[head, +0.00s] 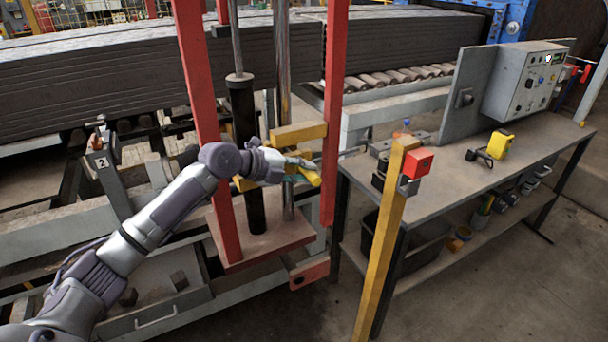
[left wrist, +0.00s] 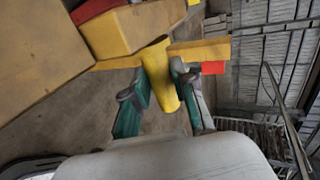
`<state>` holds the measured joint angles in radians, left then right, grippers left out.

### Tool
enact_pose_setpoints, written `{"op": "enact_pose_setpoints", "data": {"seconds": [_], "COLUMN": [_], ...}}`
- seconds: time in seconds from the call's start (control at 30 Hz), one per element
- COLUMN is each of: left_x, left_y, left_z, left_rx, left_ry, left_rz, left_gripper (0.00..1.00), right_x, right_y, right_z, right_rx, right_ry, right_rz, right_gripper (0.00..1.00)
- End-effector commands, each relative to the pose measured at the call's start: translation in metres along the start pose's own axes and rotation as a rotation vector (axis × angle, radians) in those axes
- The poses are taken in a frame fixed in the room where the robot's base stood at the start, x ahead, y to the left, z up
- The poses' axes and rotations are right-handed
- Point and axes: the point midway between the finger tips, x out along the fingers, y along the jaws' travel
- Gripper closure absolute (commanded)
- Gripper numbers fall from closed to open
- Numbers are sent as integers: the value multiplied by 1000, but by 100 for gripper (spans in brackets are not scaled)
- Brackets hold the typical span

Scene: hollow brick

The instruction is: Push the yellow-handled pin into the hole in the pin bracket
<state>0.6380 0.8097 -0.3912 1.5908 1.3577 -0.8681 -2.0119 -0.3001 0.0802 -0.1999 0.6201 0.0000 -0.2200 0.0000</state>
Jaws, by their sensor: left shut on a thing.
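The yellow-handled pin (head: 308,176) is in my left gripper (head: 297,165), beside the red press frame. In the left wrist view, its yellow round handle (left wrist: 160,72) stands between the two green-sided fingers of that gripper (left wrist: 160,92), which is shut on it. Beyond the handle, a flat yellow plate (left wrist: 205,50) and a thick yellow block (left wrist: 140,27) lie close by. They look like parts of the pin bracket; the block (head: 298,134) also shows above my gripper in the head view. The hole and the pin's tip are hidden. My right gripper is out of view.
Red uprights (head: 328,110) stand on both sides of a black cylinder (head: 245,150) and a steel rod. A yellow post (head: 380,250) with a red box stands in front of the grey workbench (head: 470,170). Bare floor lies at the lower right.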

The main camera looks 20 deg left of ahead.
Motion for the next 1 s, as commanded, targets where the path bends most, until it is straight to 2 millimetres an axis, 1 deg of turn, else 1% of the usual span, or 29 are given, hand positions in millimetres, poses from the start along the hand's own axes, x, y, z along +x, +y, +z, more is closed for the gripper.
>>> {"op": "enact_pose_setpoints", "data": {"seconds": [0.23, 0.27, 0.4, 0.67, 0.77, 0.87, 1.0], "left_x": [0, 0, 0, 0, -3, -13, -40], "left_y": [0, 0, 0, 1, 1, 1, 2], "left_z": [5, 4, 4, 4, 4, 5, 5], "left_rx": [-1, -1, -1, -2, -1, 1, 1], "left_ry": [0, 0, 0, 1, 0, -2, -3], "left_rz": [-1, -1, -1, 1, 2, 1, 4], "left_gripper": [100, 69, 46, 45, 45, 45, 45], "right_x": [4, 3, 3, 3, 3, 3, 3], "right_y": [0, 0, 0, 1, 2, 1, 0], "right_z": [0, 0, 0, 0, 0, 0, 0], "right_rx": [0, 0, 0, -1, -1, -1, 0], "right_ry": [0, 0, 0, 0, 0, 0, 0], "right_rz": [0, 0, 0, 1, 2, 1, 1], "right_gripper": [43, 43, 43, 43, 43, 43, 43]}}
